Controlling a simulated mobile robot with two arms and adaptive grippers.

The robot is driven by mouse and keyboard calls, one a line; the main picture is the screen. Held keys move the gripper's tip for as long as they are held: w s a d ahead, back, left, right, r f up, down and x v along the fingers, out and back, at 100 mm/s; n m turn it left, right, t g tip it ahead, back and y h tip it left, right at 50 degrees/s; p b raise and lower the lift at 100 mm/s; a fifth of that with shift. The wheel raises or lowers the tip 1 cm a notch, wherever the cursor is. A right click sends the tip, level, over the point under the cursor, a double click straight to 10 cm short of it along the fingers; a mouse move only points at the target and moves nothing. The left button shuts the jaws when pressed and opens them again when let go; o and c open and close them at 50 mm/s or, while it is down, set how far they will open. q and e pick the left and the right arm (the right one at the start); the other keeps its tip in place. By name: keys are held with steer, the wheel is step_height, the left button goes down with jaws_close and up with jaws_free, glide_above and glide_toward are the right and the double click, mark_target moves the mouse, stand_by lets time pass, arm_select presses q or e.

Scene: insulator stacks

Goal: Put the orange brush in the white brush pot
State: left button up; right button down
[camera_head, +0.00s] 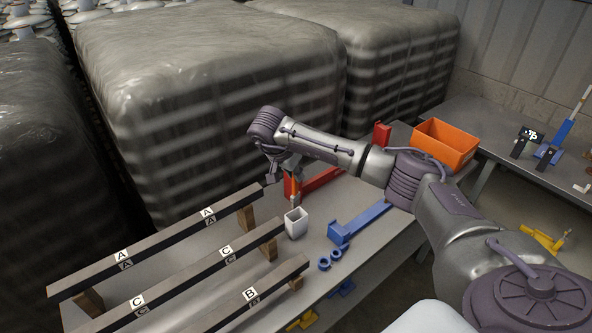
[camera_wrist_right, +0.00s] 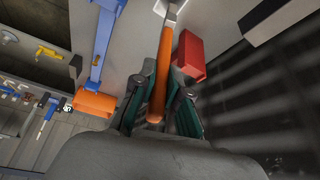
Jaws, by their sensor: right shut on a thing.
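The orange brush (camera_wrist_right: 160,78) is held between the dark fingers of my right gripper (camera_wrist_right: 162,95) in the right wrist view. In the head view the right gripper (camera_head: 284,176) is over the table, with the brush hanging below it, roughly upright. The white brush pot (camera_head: 296,224) stands on the table just under the brush. It also shows at the top edge of the right wrist view (camera_wrist_right: 170,10). The brush's lower end is close to the pot's mouth; I cannot tell whether it is inside. My left gripper is not in view.
Long label rails (camera_head: 170,240) marked A, C and B lie left of the pot. A red bracket (camera_head: 322,179) is behind it. A blue bracket (camera_head: 360,223) and blue rings (camera_head: 325,263) are to its right. An orange bin (camera_head: 445,145) stands at the table's far right end.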

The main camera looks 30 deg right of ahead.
mark_target(293, 193)
steer(key=f+b, duration=0.1)
steer(key=f, duration=0.1)
steer(key=f+b, duration=0.1)
steer(key=f, duration=0.1)
steer(key=f+b, duration=0.1)
steer(key=shift+d+f, duration=0.25)
steer(key=shift+f, duration=0.15)
steer(key=shift+w+f+b, duration=0.1)
steer(key=shift+f+b, duration=1.35)
steer(key=shift+f, duration=0.35)
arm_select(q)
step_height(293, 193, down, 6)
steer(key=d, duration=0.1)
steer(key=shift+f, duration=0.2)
arm_select(e)
steer(key=c, duration=1.1)
jaws_free()
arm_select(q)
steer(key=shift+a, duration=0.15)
arm_select(e)
steer(key=shift+r, duration=0.1)
steer(key=v, duration=1.2)
